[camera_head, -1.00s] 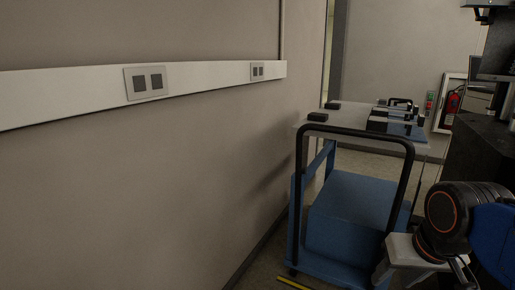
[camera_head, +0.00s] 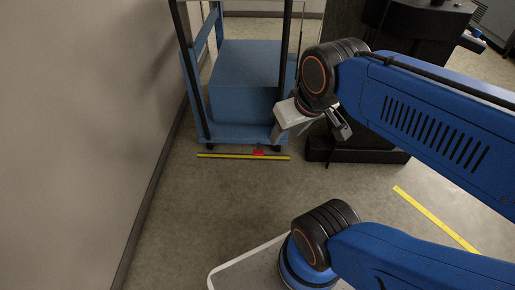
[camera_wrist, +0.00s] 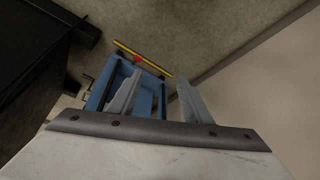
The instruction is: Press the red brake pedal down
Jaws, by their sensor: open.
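The red brake pedal (camera_head: 258,152) is a small red piece low at the near edge of the blue cart (camera_head: 237,134), just above the floor and close to a yellow floor line. In the wrist view the pedal (camera_wrist: 138,59) shows as a small red spot beyond the fingers, beside the yellow line. My gripper (camera_head: 308,138) is open and empty, held in the air to the right of the pedal in the head view. In the wrist view its two fingers (camera_wrist: 155,97) stand apart with the blue cart behind them. I cannot tell whether the pedal is up or down.
A yellow floor line (camera_head: 225,156) runs along the cart's near side. A wall (camera_head: 75,130) stands close on the left. A black cabinet (camera_head: 345,60) stands to the right of the cart. Another yellow line (camera_head: 435,218) crosses open floor at the right.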

